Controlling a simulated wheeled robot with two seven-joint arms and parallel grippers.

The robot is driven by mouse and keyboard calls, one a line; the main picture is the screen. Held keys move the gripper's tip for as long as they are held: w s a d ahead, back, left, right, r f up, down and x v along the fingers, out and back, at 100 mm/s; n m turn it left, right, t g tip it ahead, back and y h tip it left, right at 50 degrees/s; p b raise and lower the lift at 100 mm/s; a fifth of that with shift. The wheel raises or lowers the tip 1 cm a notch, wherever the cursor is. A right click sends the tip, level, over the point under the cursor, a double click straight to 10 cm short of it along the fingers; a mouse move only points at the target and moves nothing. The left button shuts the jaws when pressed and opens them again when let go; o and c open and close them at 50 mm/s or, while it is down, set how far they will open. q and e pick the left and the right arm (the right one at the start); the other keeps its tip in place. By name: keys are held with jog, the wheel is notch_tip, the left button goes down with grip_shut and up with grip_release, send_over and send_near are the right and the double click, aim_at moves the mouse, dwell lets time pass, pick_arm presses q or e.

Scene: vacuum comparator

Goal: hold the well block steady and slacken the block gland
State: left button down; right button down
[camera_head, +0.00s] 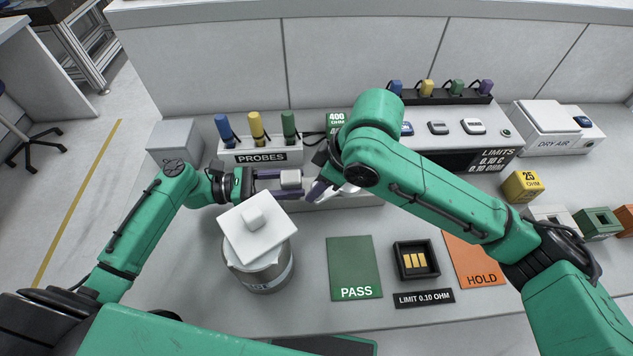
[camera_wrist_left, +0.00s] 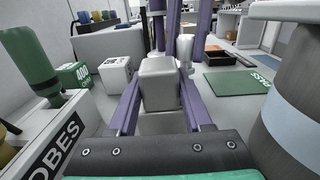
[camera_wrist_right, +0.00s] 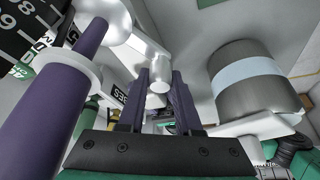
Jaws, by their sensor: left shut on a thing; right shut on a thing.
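A grey well block (camera_head: 291,179) sits between the two purple fingers of my left gripper (camera_head: 300,184); it also fills the space between the fingers in the left wrist view (camera_wrist_left: 158,85). The left gripper is shut on it. My right gripper (camera_head: 316,188) is beside the block's right end, its fingers partly hidden by its own arm in the head view. In the right wrist view a small silvery cylinder end, seemingly the block gland (camera_wrist_right: 160,85), shows between the right fingers. The right gripper is shut on it; the contact itself is hard to see.
A steel canister (camera_head: 262,274) with a tilted white lid (camera_head: 252,236) stands just below the left gripper. A probe rack (camera_head: 262,156) is behind it. A green PASS mat (camera_head: 354,268), small black tray (camera_head: 430,258) and orange HOLD mat (camera_head: 478,266) lie to the right.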

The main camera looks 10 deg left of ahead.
jog(key=c, duration=0.6)
grip_release()
pick_arm(q)
jog(key=shift+r, duration=0.1)
pick_arm(e)
jog(key=shift+r, duration=0.1)
jog(key=w+v, duration=0.1)
jog(key=v, duration=1)
jog(key=shift+s+d+r, duration=0.2)
jog(key=shift+s+r, duration=0.2)
jog(key=shift+s, duration=0.05)
pick_arm(q)
jog(key=shift+c, duration=1.2)
grip_release()
